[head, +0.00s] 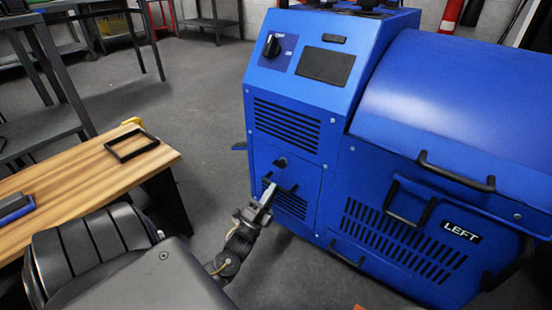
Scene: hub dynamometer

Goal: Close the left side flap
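A blue machine (335,130) fills the right half of the head view. Its side panel labelled LEFT (462,232) has vent slots and a black handle (409,203). Above it is a rounded blue cover (450,90) with a black bar handle (455,172). I cannot tell for certain which part is the left side flap or how far it stands from the body. My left gripper (268,195) is in front of a small vented door on the machine's narrower face, close to its black handle (282,188). Whether it touches or grips is unclear. My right gripper is out of view.
A wooden-topped bench (80,195) with a black frame (131,145) stands at the left. Grey shelving (45,120) stands behind it. The machine has a control panel with a knob (272,46). Grey floor (190,105) is clear between bench and machine.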

